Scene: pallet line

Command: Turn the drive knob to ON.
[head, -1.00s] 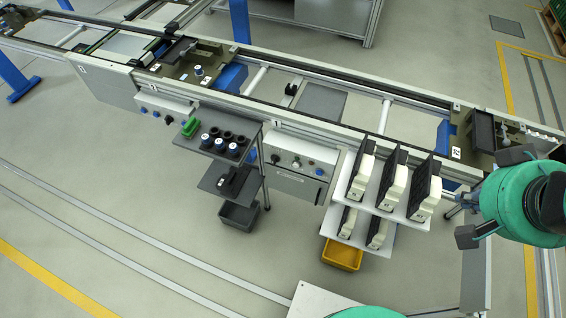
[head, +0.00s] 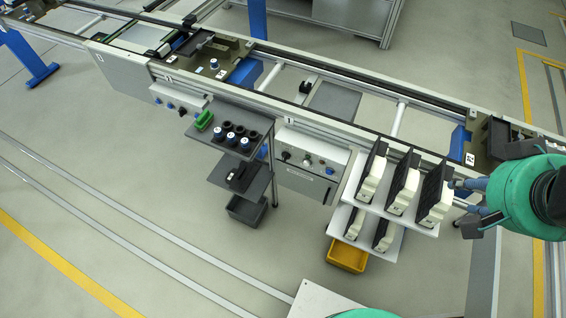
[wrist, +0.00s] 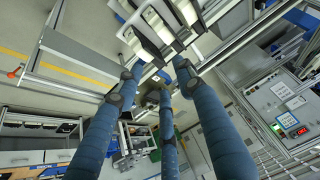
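Two light control boxes sit on the front of the conveyor in the head view. The middle box (head: 320,152) carries a dark knob (head: 286,155), a pale round control and a blue control. The left box (head: 173,97) carries several small dark and blue controls. Their labels are too small to read, so I cannot tell which knob is the drive knob or its setting. My gripper (head: 464,205) is at the right edge, by the rack and well away from both boxes. In the wrist view its three blue fingers (wrist: 152,88) are spread, with nothing held.
A white tilted rack (head: 390,245) with several black-and-white units stands between my gripper and the middle box. A grey shelf stand (head: 245,180) with blue and black parts stands between the boxes. A yellow bin (head: 346,257) is below the rack. Floor in front is clear.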

